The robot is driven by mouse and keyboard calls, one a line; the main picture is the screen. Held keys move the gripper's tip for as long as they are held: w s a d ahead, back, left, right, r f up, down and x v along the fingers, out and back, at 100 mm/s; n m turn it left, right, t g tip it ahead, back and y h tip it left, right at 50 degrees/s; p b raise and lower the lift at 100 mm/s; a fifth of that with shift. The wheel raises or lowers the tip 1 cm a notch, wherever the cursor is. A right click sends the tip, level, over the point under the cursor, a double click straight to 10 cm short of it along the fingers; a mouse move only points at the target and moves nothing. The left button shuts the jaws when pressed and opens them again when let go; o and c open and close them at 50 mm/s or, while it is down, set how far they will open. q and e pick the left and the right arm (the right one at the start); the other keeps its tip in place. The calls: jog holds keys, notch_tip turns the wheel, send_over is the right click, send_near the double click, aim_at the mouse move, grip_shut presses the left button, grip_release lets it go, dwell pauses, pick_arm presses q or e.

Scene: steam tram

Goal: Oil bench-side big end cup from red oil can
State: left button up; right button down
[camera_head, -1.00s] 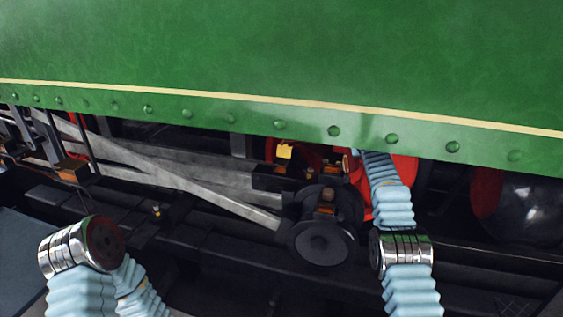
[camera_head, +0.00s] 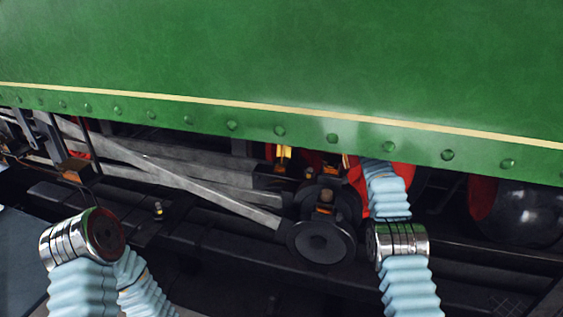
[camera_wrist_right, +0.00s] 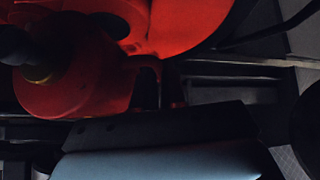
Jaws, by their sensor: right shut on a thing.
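In the head view the long grey rods run right to a dark round crank end (camera_head: 320,241). A small copper-brown block (camera_head: 325,197), possibly an oil cup, sits above it. A yellow brass piece (camera_head: 284,154) shows just under the green panel. My right arm reaches up behind the panel's lower edge, which hides its gripper there. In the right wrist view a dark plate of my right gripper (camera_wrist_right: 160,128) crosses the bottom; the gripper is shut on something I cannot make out. I cannot identify the red oil can. My left gripper is out of frame.
The green panel (camera_head: 300,60) overhangs the machinery. A red wheel (camera_head: 400,175) stands behind my right arm; red parts (camera_wrist_right: 70,80) fill the wrist view's upper left. A dark rounded body (camera_head: 530,215) is at the right.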

dwell(0.6)
jog(key=shift+f+b, duration=0.65)
jog(key=shift+b, duration=0.15)
dwell(0.4)
jog(key=shift+f+m+y+b, duration=0.3)
jog(key=shift+f+y+b, duration=0.2)
jog(key=shift+f+b, duration=0.15)
dwell(1.2)
notch_tip(320, 180, up, 3)
jog(key=h+p, duration=0.1)
jog(key=p, duration=0.3)
jog(key=shift+f, duration=0.2)
jog(key=shift+f, duration=0.1)
dwell(0.4)
